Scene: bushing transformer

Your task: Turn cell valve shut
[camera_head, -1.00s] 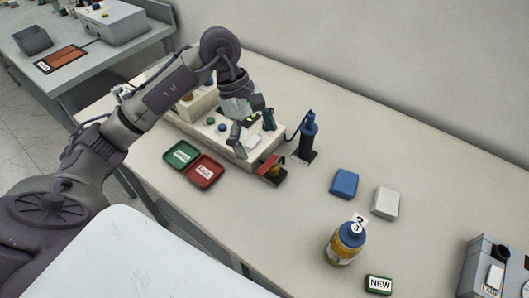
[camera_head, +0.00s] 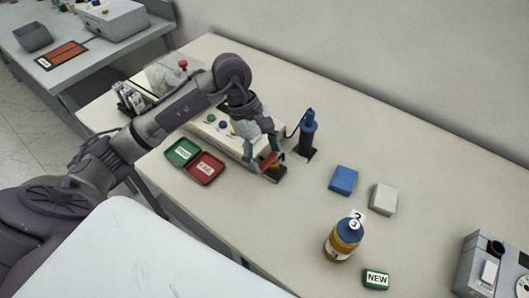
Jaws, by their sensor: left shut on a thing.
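The cell, a small dark block (camera_head: 273,174) with a red valve handle (camera_head: 268,161) on top, sits at the front right end of the pale test unit (camera_head: 204,127). My left gripper (camera_head: 262,156) reaches down over it from the upper left and is shut on the red handle. The fingers hide part of the handle, so its exact angle is hard to tell. My right gripper is out of view.
A blue probe in a stand (camera_head: 308,135) stands close right of the cell. Green (camera_head: 182,151) and red (camera_head: 206,168) trays lie left. A blue block (camera_head: 343,180), white block (camera_head: 384,199) and amber bottle (camera_head: 343,240) stand right.

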